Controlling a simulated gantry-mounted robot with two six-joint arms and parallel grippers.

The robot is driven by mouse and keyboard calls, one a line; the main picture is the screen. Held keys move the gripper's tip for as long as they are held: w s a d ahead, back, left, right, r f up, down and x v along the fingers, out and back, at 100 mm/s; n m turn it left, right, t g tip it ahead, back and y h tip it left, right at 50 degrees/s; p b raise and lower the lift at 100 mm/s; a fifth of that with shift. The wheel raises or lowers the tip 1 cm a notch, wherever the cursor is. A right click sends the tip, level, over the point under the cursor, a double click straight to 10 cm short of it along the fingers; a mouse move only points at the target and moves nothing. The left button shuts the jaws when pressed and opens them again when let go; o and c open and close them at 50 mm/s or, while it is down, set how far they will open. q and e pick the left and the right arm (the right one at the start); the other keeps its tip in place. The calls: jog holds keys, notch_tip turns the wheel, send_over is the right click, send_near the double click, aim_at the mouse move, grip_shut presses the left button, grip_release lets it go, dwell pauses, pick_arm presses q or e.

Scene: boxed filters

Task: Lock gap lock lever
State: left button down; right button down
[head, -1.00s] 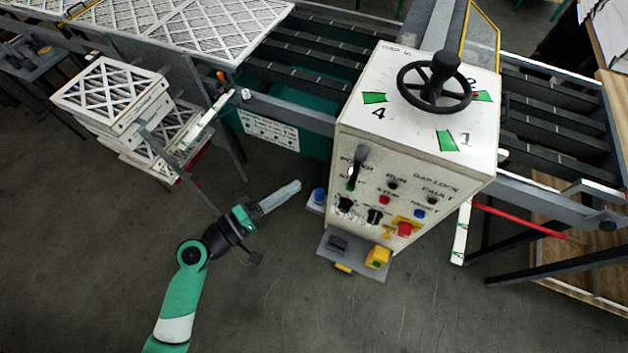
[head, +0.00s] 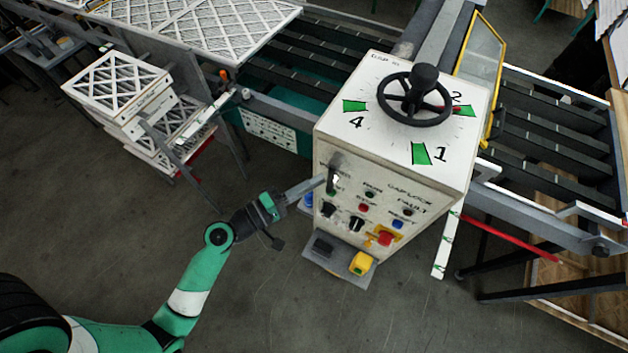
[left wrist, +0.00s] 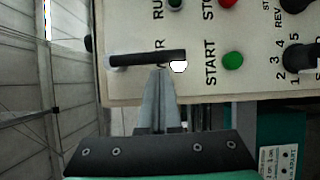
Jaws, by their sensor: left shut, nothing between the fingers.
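The control box (head: 330,140) has a dark lever (head: 334,168) at the upper left of its front panel, roughly upright in the head view. In the left wrist view this lever (left wrist: 146,58) lies across the picture above a label partly hidden by my fingers. The words GAP LOCK are printed farther right on the panel. My left gripper (head: 319,182) is shut and empty, its tips close beside the lever. In the left wrist view its fingertips (left wrist: 160,73) are just below the lever; I cannot tell whether they touch it. My right gripper is not in view.
A black handwheel (head: 414,98) tops the box. A green START button (left wrist: 232,60) and knobs are near the lever. A red emergency button (head: 385,239) and a yellow switch (head: 362,263) sit lower. Stacked filters (head: 118,85) stand left.

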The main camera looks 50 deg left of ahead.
pick_arm(q)
jog(key=shift+d+f+n+b, duration=0.1)
jog(key=shift+n+b, duration=0.2)
jog(key=shift+b, duration=0.2)
jog(key=shift+w+d+f+n+t+b, duration=0.2)
jog(key=shift+n+t+b, duration=0.1)
jog(key=shift+b, duration=0.2)
